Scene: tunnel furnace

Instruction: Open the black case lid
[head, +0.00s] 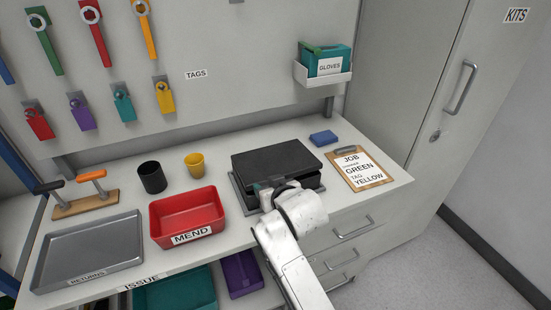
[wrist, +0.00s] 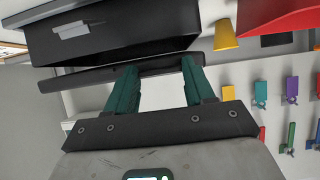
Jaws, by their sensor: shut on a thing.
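The black case (head: 310,184) sits on a grey tray on the workbench. Its lid (head: 275,159) lies nearly flat over the body, with a narrow gap along the front edge. My gripper (head: 266,189) is at the front edge of the lid. In the wrist view, the case body (wrist: 120,32) with a grey latch is at the top, and the lid (wrist: 75,78) shows as a dark slab below it. My teal fingers (wrist: 158,72) reach the lid edge and are shut on it. The exact contact is partly hidden.
A clipboard (head: 358,168) and a blue block (head: 323,138) lie right of the case. A red bin (head: 188,217), black cup (head: 152,177) and yellow cup (head: 195,166) stand to the left. A glove box (head: 326,62) hangs on the wall behind.

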